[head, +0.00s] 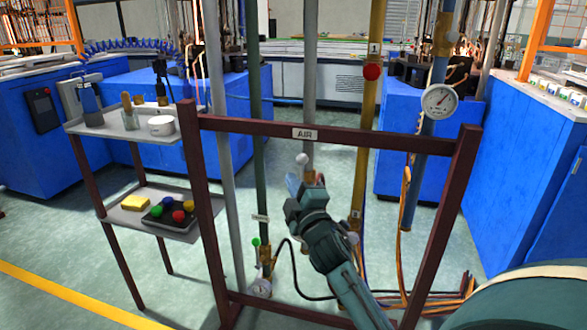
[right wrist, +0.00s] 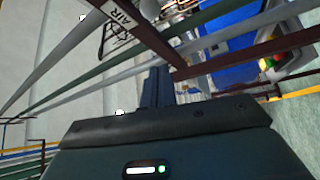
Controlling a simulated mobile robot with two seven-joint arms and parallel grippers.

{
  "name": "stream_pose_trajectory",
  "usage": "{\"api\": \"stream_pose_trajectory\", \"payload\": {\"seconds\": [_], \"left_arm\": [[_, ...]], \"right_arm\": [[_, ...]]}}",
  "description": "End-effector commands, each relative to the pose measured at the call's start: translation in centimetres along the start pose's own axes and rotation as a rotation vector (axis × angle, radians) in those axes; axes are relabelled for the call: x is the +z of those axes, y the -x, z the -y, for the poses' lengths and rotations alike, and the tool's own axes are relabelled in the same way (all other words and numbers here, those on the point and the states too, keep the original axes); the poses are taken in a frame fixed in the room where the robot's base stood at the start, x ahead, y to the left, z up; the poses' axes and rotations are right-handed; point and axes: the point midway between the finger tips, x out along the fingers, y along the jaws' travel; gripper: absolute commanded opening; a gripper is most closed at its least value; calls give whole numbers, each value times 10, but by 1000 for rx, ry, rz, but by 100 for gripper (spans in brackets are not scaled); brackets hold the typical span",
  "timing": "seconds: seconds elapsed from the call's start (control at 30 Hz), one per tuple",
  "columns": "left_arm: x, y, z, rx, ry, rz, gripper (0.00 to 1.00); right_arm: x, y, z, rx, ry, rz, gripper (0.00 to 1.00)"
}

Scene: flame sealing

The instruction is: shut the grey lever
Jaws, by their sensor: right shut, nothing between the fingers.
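A grey upright pipe (head: 310,60) runs down behind the frame's top bar. A pale grey-white ball knob (head: 302,159), which looks like the end of the grey lever, sits at this pipe just below the bar. The lever's arm is hard to make out. My right gripper (head: 293,184) is shut and empty, just below the knob; I cannot tell whether it touches. In the right wrist view its closed fingers (right wrist: 157,86) point toward the pipes. A white ball (right wrist: 119,112) shows left of them; I cannot tell which knob it is. My left gripper is not in view.
A dark red frame (head: 240,124) with an AIR label surrounds the pipes. A red knob (head: 372,71) is on the yellow pipe, a green knob (head: 256,241) low on the green pipe. A gauge (head: 439,101) is on the blue pipe. A shelf (head: 110,128) stands left.

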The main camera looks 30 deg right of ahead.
Motion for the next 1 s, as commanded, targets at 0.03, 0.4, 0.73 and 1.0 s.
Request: {"api": "stream_pose_trajectory", "payload": {"seconds": [0.03, 0.4, 0.73, 1.0], "left_arm": [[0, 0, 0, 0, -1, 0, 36], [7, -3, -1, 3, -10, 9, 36], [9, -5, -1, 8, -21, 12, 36], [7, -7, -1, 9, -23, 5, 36]], "right_arm": [[0, -4, 0, 1, 0, -1, 0], [0, -71, 0, 2, 0, 0, 0], [23, -90, 1, -2, 3, 1, 0], [38, -84, 1, -1, -1, 0, 0]]}}
